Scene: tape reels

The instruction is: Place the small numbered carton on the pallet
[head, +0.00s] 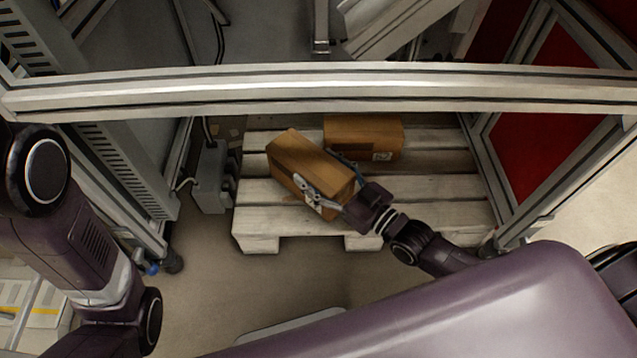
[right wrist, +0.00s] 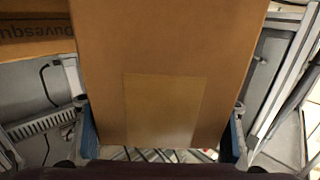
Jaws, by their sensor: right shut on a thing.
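A brown carton (head: 300,165) is held between the fingers of my right gripper (head: 335,183), tilted, over the left-middle part of the wooden pallet (head: 262,215). In the right wrist view the carton (right wrist: 165,60) fills the middle, with my right gripper's fingers (right wrist: 163,140) on both its sides. I cannot tell whether the carton touches the pallet. No number on it is readable. A second brown carton (head: 362,138) with a small white label sits on the pallet at the back right. My left gripper is out of view; only my left arm shows at the left.
A metal frame beam (head: 320,90) crosses above the pallet's far side. Frame posts stand left and right, with a red panel (head: 555,115) at right. A grey box (head: 211,178) with cables stands left of the pallet. The pallet's front right is bare.

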